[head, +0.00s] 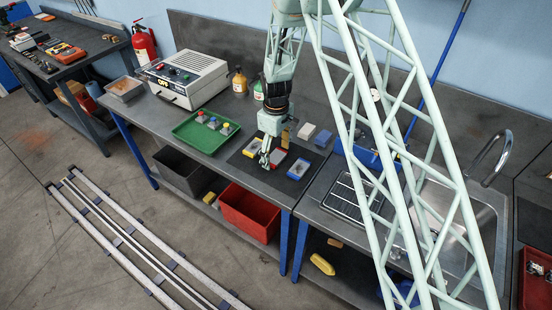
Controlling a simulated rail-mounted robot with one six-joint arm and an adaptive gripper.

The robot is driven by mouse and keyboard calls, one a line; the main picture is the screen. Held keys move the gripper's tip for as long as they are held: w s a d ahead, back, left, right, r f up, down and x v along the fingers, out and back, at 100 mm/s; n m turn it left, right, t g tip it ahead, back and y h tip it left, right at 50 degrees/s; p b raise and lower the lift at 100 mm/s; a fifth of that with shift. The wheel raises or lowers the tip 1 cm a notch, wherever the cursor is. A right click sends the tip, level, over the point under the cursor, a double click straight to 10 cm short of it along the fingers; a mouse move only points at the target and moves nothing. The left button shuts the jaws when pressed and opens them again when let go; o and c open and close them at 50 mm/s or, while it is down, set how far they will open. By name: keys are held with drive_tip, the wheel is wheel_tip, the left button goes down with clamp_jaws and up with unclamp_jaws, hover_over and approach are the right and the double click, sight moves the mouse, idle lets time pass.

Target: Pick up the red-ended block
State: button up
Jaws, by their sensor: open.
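The red-ended block (278,157) lies on a dark mat (288,187) on the bench, in the head view. It has red on its ends and a pale middle; its left side is partly hidden by my gripper. My gripper (265,163) points down just left of the block, low over the mat, with its fingers open. I cannot tell whether a finger touches the block.
A pale block (306,131) and another blue-ended block (322,138) lie behind. A green tray (177,137) with several coloured-top pieces stands left, near a power unit (185,77) and bottles (239,82). A sink (455,215) is right. The mat's front is clear.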

sight(276, 157)
idle(0.3)
drive_tip(key=c, duration=1.4)
drive_tip(key=shift+o, duration=0.2)
drive_tip(key=shift+r, duration=0.2)
drive_tip(key=shift+r+b, duration=0.4)
drive_tip(key=shift+r, duration=1.15)
drive_tip(key=s+d+b, duration=0.1)
drive_tip(key=s, duration=0.4)
drive_tip(key=s+d+r, duration=0.1)
drive_tip(key=s+d, duration=0.1)
drive_tip(key=s, duration=0.3)
drive_tip(key=s+d+b, duration=0.1)
drive_tip(key=s, duration=0.4)
drive_tip(key=shift+s+d+r+b, duration=0.2)
drive_tip(key=shift+r+b, duration=0.05)
drive_tip(key=shift+b, duration=0.05)
drive_tip(key=shift+w, duration=0.1)
